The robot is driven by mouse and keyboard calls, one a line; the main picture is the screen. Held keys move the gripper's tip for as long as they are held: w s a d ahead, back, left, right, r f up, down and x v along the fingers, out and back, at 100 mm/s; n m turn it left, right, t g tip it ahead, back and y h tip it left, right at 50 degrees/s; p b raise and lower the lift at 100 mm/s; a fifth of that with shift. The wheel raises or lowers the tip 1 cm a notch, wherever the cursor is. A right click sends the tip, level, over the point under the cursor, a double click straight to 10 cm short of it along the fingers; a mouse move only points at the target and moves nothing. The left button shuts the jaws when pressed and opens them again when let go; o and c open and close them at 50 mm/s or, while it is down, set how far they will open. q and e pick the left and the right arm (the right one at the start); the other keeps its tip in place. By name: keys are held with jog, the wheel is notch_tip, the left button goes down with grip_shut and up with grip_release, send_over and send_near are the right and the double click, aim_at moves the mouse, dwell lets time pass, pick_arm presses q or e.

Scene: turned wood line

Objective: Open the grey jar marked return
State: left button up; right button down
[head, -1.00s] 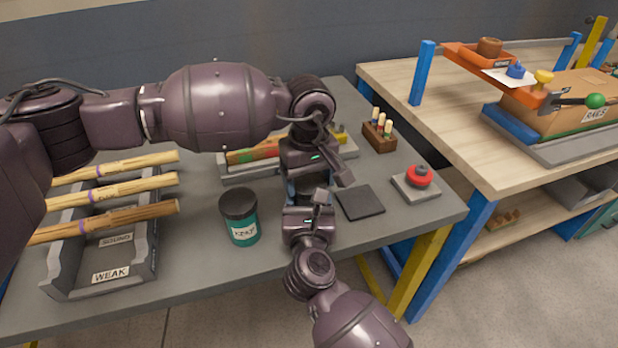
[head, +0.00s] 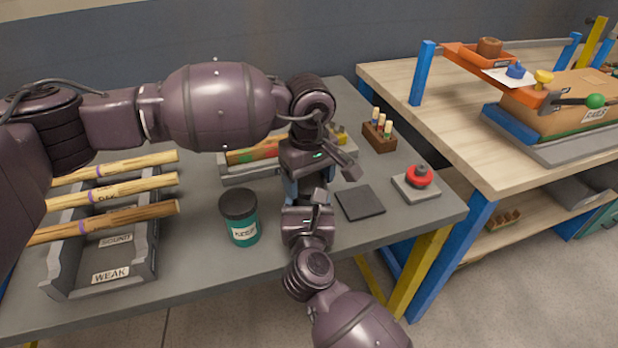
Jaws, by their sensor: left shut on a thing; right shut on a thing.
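A grey-blue jar (head: 291,189) stands between my two grippers near the table's front, mostly hidden by them. No label on it can be read. My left gripper (head: 313,180) points down from above and is shut on its top part, where the lid is; the jaws hide the contact. My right gripper (head: 306,208) comes in from the front, lower down, and is shut on the jar's body. Whether the lid is apart from the body cannot be seen.
A teal jar (head: 245,230) with a dark lid and an unreadable label stands left of the grippers. A dark square pad (head: 360,203) and a red button (head: 419,177) lie to the right. A rack (head: 60,260) with handles stands left; a brush block (head: 379,137) is behind.

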aim_at(309, 181)
pick_arm(q)
jog(key=shift+d+r, duration=0.2)
jog(key=shift+r, duration=0.6)
pick_arm(e)
jog(key=shift+a+f, duration=0.1)
jog(key=shift+a, duration=0.1)
pick_arm(q)
jog(key=shift+a+r, duration=0.15)
jog(key=shift+r, duration=0.1)
pick_arm(e)
jog(key=shift+d, duration=0.2)
pick_arm(q)
jog(key=shift+r, duration=0.1)
jog(key=shift+r, duration=1.9)
pick_arm(e)
jog(key=shift+c, duration=0.8)
grip_release()
pick_arm(q)
jog(key=shift+r, duration=0.25)
pick_arm(e)
jog(key=s, duration=1.2)
